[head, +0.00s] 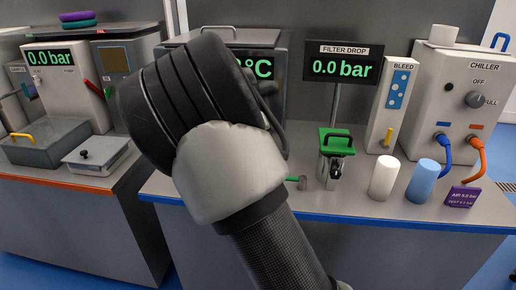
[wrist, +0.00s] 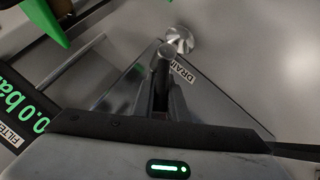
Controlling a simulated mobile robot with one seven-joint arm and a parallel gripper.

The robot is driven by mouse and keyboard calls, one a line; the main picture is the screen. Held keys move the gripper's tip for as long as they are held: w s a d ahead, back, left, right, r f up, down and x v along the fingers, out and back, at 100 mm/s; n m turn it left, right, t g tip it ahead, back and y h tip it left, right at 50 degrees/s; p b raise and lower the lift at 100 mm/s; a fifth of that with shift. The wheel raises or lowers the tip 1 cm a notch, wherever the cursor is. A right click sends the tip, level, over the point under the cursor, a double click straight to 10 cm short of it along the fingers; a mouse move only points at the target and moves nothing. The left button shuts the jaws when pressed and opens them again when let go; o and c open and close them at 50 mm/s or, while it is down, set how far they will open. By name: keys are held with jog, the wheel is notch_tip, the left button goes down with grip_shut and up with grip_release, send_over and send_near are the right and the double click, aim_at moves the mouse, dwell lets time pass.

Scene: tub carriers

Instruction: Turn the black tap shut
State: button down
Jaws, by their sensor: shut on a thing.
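In the wrist view my gripper (wrist: 162,92) is shut on a dark, round-ended handle, which I take to be the black tap (wrist: 163,60). It stands beside a DRAIN label (wrist: 183,71) and a round silver fitting (wrist: 180,39). The fingers hide most of the handle, so how far it is turned cannot be told. In the head view my own arm and wrist fill the middle and hide the gripper and the held handle.
A green-topped metal vessel (head: 334,168) stands right of my arm, under the FILTER DROP display (head: 341,67) reading 0.0 bar. The chiller (head: 459,105) is behind.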

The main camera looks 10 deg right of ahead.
jog(key=m+y, duration=0.1)
jog(key=d+y, duration=0.1)
jog(key=y, duration=0.1)
jog(key=shift+s+d+r+m+t+b, duration=0.15)
jog(key=shift+s+m+t+b, duration=0.15)
jog(key=shift+m+b, duration=0.1)
jog(key=shift+d+y, duration=0.15)
jog(key=shift+y, duration=0.35)
jog(key=shift+s+m, duration=0.15)
jog(key=shift+m, duration=0.15)
jog(key=c, duration=1.8)
grip_release()
jog(key=shift+o, duration=0.2)
jog(key=shift+t, duration=0.3)
jog(key=shift+s+r, duration=0.15)
jog(key=shift+r, duration=0.35)
jog(key=p+v, duration=0.2)
jog(key=v, duration=1.4)
jog(key=shift+s+d, duration=0.25)
jog(key=shift+r, duration=0.1)
